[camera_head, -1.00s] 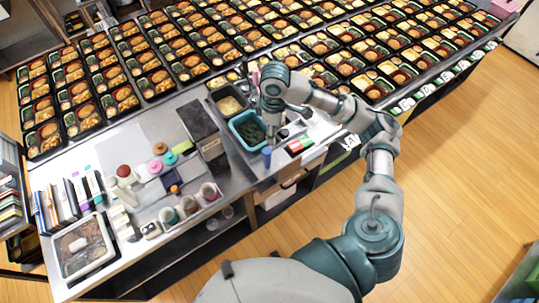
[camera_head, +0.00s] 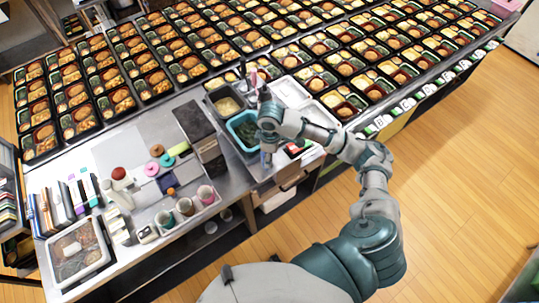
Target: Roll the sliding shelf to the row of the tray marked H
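The sliding shelf (camera_head: 262,174) stands at the front edge of the long counter, right of the dark box. It carries a tan-filled bin, a blue bin (camera_head: 232,127) of dark green food and pale trays. My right arm reaches in from the lower right. Its gripper (camera_head: 267,157) points down at the shelf, just right of the blue bin; its fingers are small and partly hidden, so contact and opening are unclear. A row of small white and green letter cards (camera_head: 380,123) runs along the counter's front edge to the right; I cannot read an H. My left gripper is out of view.
Rows of filled bento trays (camera_head: 155,82) cover the counter behind. A dark box (camera_head: 199,129), cups (camera_head: 186,206) and a clear food tub (camera_head: 79,252) stand on the left worktop. The wooden floor at right is open.

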